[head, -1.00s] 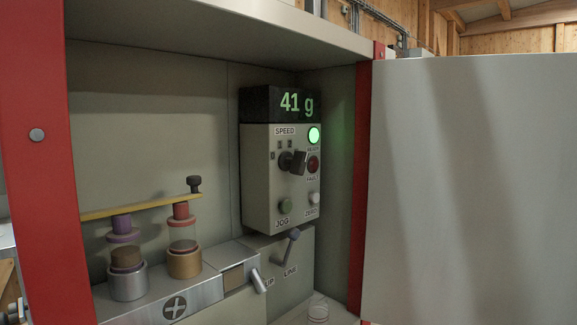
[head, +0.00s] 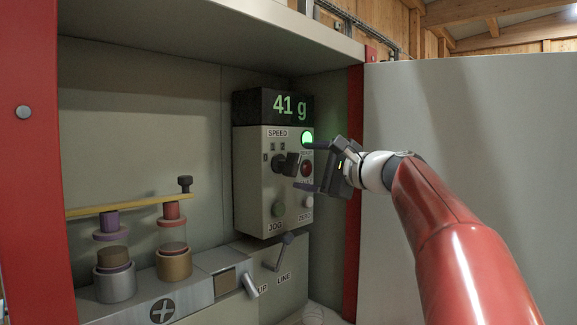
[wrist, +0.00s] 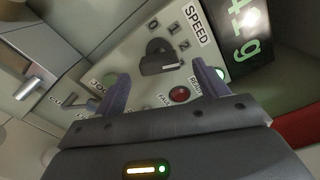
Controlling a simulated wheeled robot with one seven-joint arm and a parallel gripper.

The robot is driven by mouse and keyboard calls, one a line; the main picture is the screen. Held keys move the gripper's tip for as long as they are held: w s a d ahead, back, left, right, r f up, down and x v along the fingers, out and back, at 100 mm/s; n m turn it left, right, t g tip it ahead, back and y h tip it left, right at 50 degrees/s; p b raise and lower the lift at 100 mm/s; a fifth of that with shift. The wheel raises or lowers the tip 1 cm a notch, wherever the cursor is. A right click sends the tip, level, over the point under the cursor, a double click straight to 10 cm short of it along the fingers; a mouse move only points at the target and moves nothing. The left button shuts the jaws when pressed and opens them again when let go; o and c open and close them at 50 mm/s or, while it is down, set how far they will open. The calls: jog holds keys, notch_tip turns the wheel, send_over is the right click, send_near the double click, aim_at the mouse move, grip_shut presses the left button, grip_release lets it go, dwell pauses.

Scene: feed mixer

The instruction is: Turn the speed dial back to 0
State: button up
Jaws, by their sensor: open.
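The speed dial (head: 287,164) is a dark knob with a bar handle on the grey control panel (head: 251,198), under the SPEED label. In the wrist view the dial (wrist: 160,60) shows its bar lying sideways below the small numbered marks 0, 1 and 2. I cannot tell exactly which mark it points to. My gripper (head: 308,166) is open, its fingers reaching toward the panel from the right. In the wrist view the fingers of my gripper (wrist: 158,80) stand on either side of the space in front of the dial, apart from it, with nothing between them.
A display (head: 273,106) above the panel reads 41 g. A lit green lamp (head: 307,138), a red button (head: 307,168) and a green JOG button (head: 277,209) surround the dial. A lever (head: 285,250) sits below. A large door (head: 470,110) stands at the right.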

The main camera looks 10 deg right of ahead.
aim_at(297, 165)
jog(key=shift+p+x, duration=0.3)
jog(key=shift+x, duration=2.05)
jog(key=shift+c, duration=0.3)
jog(key=c, duration=0.9)
